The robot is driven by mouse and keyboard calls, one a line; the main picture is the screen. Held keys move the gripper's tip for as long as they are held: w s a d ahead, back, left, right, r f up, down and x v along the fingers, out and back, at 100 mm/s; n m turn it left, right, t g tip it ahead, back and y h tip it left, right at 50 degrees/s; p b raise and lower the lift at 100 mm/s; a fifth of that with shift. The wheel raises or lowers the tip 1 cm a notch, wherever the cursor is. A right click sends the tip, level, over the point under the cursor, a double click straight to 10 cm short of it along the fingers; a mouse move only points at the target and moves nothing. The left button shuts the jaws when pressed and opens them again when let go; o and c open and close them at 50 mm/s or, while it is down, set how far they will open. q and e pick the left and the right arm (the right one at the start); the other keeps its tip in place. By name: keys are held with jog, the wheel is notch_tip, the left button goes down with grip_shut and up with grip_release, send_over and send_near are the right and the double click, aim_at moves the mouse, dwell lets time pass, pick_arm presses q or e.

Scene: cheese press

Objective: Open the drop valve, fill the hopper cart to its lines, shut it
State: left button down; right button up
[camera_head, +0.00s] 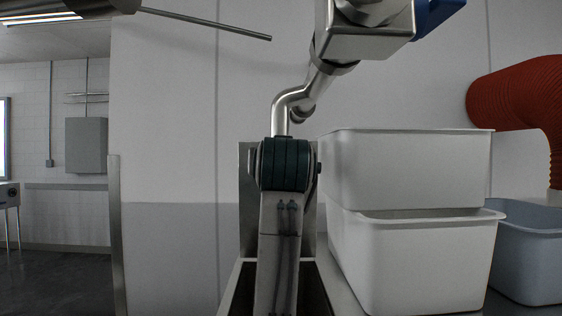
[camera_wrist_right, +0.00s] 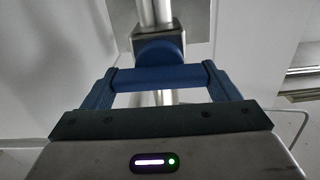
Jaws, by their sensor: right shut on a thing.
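My right arm rises through the middle of the head view, and its gripper (camera_head: 437,14) is at the top edge, partly cut off. In the right wrist view the blue fingers of this gripper (camera_wrist_right: 157,80) close on the two ends of a dark blue bar (camera_wrist_right: 155,78). The bar lies in front of a blue hub (camera_wrist_right: 159,50) on a steel fitting with a vertical steel pipe (camera_wrist_right: 154,12). The bar looks like the valve's handle; whether the valve is open cannot be told. I cannot make out the hopper cart or its fill lines. My left gripper is out of view.
Two stacked white tubs (camera_head: 410,170) (camera_head: 415,260) stand close right of my arm, with a grey-blue tub (camera_head: 530,250) beyond. A red ribbed hose (camera_head: 515,95) hangs far right. A thin steel rod (camera_head: 205,24) juts in at top left. Open floor (camera_head: 55,275) shows at left.

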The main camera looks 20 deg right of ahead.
jog(key=m, duration=0.5)
jog(key=shift+p, duration=0.4)
jog(key=m+p, duration=0.1)
jog(key=m, duration=0.5)
jog(key=shift+d, duration=0.1)
jog(key=shift+m, duration=0.3)
jog(key=o, duration=0.9)
jog(key=shift+f, duration=0.1)
jog(key=b+v, duration=1)
jog(key=b, duration=0.2)
jog(key=shift+s, duration=0.3)
